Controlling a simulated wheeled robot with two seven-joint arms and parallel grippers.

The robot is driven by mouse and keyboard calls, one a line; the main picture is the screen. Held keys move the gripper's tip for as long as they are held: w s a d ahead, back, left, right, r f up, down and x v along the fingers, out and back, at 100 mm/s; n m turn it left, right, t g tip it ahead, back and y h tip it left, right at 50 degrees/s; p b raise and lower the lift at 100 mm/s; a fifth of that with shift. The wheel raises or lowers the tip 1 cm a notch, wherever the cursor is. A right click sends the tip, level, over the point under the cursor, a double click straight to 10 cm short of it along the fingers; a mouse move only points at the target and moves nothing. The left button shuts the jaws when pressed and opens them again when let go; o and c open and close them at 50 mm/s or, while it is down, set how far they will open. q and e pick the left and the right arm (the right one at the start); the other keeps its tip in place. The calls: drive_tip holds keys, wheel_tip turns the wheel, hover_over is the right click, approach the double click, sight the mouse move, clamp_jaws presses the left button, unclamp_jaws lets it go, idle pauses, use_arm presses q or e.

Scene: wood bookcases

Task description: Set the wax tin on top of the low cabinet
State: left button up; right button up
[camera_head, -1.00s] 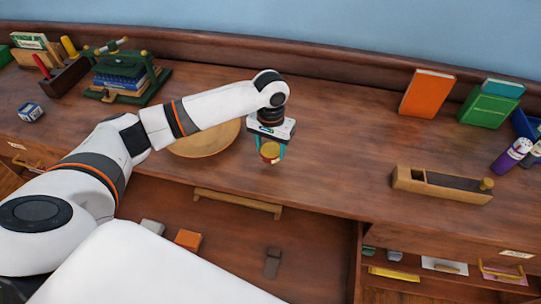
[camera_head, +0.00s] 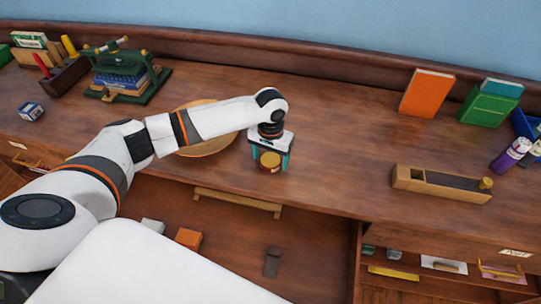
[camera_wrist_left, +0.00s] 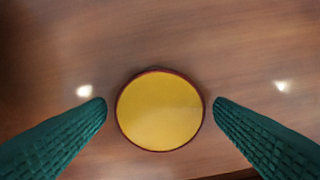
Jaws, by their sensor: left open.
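The wax tin (camera_head: 270,162) is a small round tin with a yellow lid and a dark red rim. It stands upright on the wooden top of the low cabinet (camera_head: 340,150), close to the front edge. My left gripper (camera_head: 269,164) points down over it, open, with one teal finger on each side. In the left wrist view the yellow lid (camera_wrist_left: 159,112) lies between the green fingers, with a gap on both sides. My right gripper is not in view.
A round wooden plate (camera_head: 212,145) lies behind my left arm. A wooden plane (camera_head: 440,184) is to the right, with books (camera_head: 427,93) behind it. A green press (camera_head: 125,78) stands at the left. Below the front edge is an open drawer (camera_head: 230,235). The top right of the tin is clear.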

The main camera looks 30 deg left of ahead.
sight(271, 160)
use_arm(q)
wheel_tip(271, 160, up, 12)
drive_tip(key=shift+r, duration=0.2)
idle(0.4)
